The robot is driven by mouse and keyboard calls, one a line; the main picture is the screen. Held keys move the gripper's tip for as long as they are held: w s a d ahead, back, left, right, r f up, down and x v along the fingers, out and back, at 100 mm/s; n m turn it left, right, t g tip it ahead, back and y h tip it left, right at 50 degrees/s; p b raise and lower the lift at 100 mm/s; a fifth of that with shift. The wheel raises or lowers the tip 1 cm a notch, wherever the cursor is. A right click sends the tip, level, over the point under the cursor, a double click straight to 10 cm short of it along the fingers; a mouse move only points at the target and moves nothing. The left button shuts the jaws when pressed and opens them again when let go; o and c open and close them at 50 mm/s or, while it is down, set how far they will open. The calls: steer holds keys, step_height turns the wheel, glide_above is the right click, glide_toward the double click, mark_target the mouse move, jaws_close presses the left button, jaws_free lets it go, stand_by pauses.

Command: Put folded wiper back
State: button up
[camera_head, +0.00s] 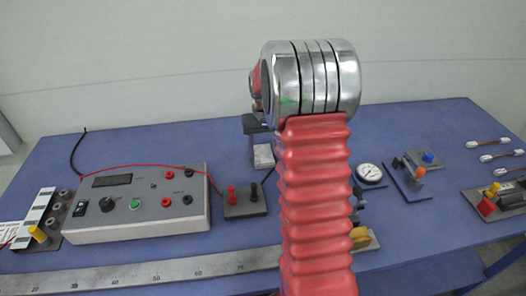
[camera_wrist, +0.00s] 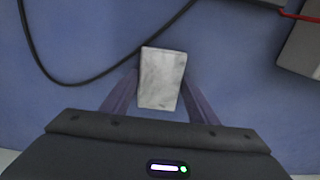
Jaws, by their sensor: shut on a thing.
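The folded wiper (camera_wrist: 161,78) is a pale grey-white, mottled rectangular pad. In the wrist view it sits between the two fingers of my gripper (camera_wrist: 160,90), which is shut on it. In the head view, the wiper (camera_head: 263,156) shows as a small pale patch just left of my red arm, below the dark body of my gripper (camera_head: 261,148). My arm hides part of the gripper there. Blue bench top surrounds the wiper in the wrist view. I cannot tell whether its lower edge touches the bench.
A black cable (camera_wrist: 105,74) curves on the bench beside the wiper. In the head view, a power supply box (camera_head: 137,203), a red-and-black terminal block (camera_head: 245,201) and a long steel ruler (camera_head: 150,276) lie left. A dial gauge (camera_head: 369,173) stands right.

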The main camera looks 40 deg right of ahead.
mark_target(263, 154)
steer(key=o, duration=1)
steer(key=shift+f, duration=0.1)
step_height(263, 154, up, 12)
steer(key=shift+r, duration=0.15)
steer(key=shift+a, duration=0.1)
stand_by(0.5)
